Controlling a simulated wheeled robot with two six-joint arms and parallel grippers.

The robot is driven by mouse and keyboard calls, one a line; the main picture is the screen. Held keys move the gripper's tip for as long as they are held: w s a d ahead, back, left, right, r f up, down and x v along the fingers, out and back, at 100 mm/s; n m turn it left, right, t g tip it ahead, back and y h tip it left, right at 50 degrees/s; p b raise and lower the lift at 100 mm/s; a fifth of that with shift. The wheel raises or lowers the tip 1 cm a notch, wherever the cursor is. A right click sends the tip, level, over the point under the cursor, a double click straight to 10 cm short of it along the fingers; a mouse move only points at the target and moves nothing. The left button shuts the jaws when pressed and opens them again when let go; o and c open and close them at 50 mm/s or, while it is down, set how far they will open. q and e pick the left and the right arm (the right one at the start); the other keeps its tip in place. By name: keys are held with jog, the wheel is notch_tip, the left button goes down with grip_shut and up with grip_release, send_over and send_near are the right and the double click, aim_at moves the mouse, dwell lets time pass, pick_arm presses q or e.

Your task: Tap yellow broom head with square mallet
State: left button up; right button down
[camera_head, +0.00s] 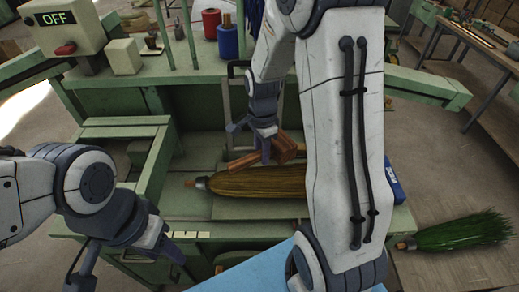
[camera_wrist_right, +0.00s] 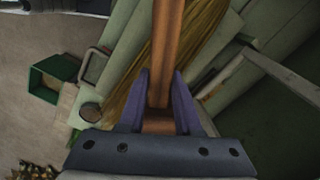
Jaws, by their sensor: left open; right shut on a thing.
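The yellow broom head (camera_head: 262,182) lies across the green machine bed, its metal-collared end to the left. My right gripper (camera_head: 264,146) is shut on a brown wooden mallet (camera_head: 284,148) just above and behind the broom head. In the right wrist view the mallet's wooden shaft (camera_wrist_right: 167,50) runs up from between the fingers, with the yellow bristles (camera_wrist_right: 190,40) behind it. Whether the mallet touches the bristles I cannot tell. My right arm hides the right part of the broom head. My left gripper (camera_head: 122,280) is open and empty at the lower left, in front of the machine.
The green machine (camera_head: 195,95) fills the middle. A control box marked OFF (camera_head: 62,25) stands at the back left. Red and blue spools (camera_head: 227,42) stand at the back. A blue box (camera_head: 396,186) and a green broom head (camera_head: 460,232) lie at the right.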

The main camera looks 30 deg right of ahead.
notch_tip(320, 180, down, 2)
jog(key=shift+f+b, duration=0.1)
jog(key=shift+b, duration=0.35)
pick_arm(q)
notch_tip(320, 180, down, 2)
jog(key=shift+f, duration=0.15)
pick_arm(e)
jog(key=shift+f, duration=0.2)
pick_arm(q)
notch_tip(320, 180, down, 6)
jog(key=f+b, duration=0.1)
jog(key=b, duration=0.6)
pick_arm(e)
notch_tip(320, 180, down, 9)
jog(key=shift+r, duration=0.15)
jog(key=shift+r+p, duration=0.55)
pick_arm(q)
notch_tip(320, 180, up, 7)
jog(key=p, duration=0.5)
jog(key=shift+p, duration=0.3)
pick_arm(e)
notch_tip(320, 180, up, 6)
